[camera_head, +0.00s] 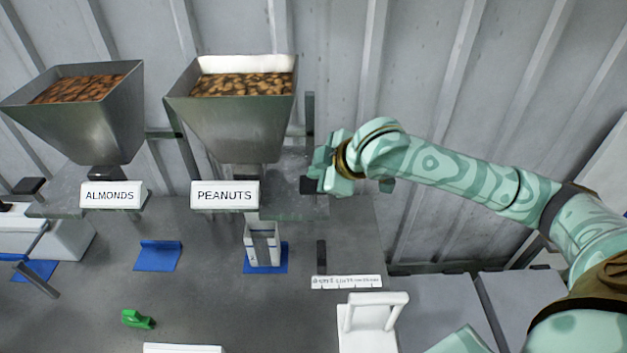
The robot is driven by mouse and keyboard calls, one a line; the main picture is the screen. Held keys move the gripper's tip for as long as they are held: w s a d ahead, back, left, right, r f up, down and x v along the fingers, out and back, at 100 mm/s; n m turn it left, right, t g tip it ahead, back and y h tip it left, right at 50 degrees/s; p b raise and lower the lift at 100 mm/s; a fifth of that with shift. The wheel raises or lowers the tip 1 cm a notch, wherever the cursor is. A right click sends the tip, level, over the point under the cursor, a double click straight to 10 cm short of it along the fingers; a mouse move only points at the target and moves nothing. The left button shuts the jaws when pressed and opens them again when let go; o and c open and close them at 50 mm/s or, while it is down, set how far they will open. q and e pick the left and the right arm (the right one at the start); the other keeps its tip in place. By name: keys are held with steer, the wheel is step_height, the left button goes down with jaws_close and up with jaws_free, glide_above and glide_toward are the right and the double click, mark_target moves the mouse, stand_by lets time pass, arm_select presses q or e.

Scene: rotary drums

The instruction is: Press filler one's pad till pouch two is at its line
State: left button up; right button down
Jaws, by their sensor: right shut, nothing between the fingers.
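Two grey metal hoppers stand at the back: one of almonds (95,118) with an ALMONDS sign (113,195), and one of peanuts (235,120) with a PEANUTS sign (225,195). No numbers show on them. A dark pad (307,186) is at the right of the peanut hopper's shelf; another dark pad (28,186) is left of the almond one. My right gripper (318,178) is shut and empty at the right pad; whether it touches it I cannot tell. A white, clear-fronted pouch (263,246) stands upright under the peanut hopper; its fill is too small to read.
Blue mats lie on the grey table, one bare (158,256) below the almonds. A green clip-like thing (137,320), a white marked strip (346,282) and a white stand (370,325) are nearer. A white box-like machine (65,240) is at left. A ribbed wall closes the back.

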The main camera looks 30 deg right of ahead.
steer(key=shift+f, duration=0.2)
steer(key=shift+f, duration=1.7)
stand_by(1.4)
steer(key=shift+r, duration=0.1)
steer(key=shift+r+p, duration=2)
steer(key=shift+p, duration=0.8)
step_height(320, 180, up, 5)
steer(key=p, duration=0.6)
steer(key=shift+r+p, duration=0.1)
steer(key=shift+p, duration=0.3)
